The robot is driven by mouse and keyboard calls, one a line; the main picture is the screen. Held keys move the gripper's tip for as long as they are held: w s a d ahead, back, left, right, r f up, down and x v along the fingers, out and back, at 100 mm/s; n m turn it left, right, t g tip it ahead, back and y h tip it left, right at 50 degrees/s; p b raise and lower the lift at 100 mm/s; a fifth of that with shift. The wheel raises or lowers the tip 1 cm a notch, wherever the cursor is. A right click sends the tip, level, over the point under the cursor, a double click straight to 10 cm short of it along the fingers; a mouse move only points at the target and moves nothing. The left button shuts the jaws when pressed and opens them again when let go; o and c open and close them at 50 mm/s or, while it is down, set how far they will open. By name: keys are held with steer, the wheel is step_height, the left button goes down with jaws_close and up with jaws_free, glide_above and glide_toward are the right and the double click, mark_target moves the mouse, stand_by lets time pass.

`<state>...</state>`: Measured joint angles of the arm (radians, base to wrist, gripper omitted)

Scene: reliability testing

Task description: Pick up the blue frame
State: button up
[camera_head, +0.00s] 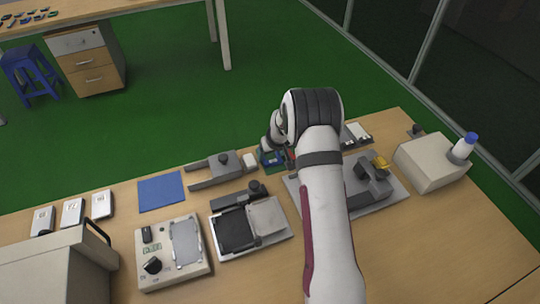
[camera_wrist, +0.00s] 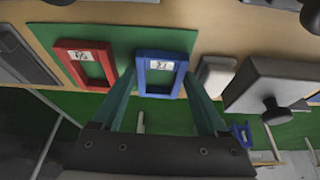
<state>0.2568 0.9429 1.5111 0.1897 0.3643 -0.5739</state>
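The blue frame (camera_wrist: 168,54) lies flat on a green mat (camera_wrist: 120,36) in the wrist view and has a white label on its upper bar. My gripper (camera_wrist: 159,76) is open, with one teal finger at each side of the blue frame. I cannot tell whether the fingers touch it. A red frame (camera_wrist: 108,65) with a white label lies to the left on the same mat. In the head view the blue frame (camera_head: 273,156) shows small beside my wrist, and my arm hides most of my gripper and the mat.
A white block (camera_wrist: 214,76) and a grey fixture (camera_wrist: 272,86) with a knob stand right of the blue frame. In the head view a grey fork-shaped fixture (camera_head: 222,168) is close by. A beige box (camera_head: 430,162) with a bottle (camera_head: 463,147) stands at the right.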

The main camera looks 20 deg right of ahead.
steer(key=c, duration=0.8)
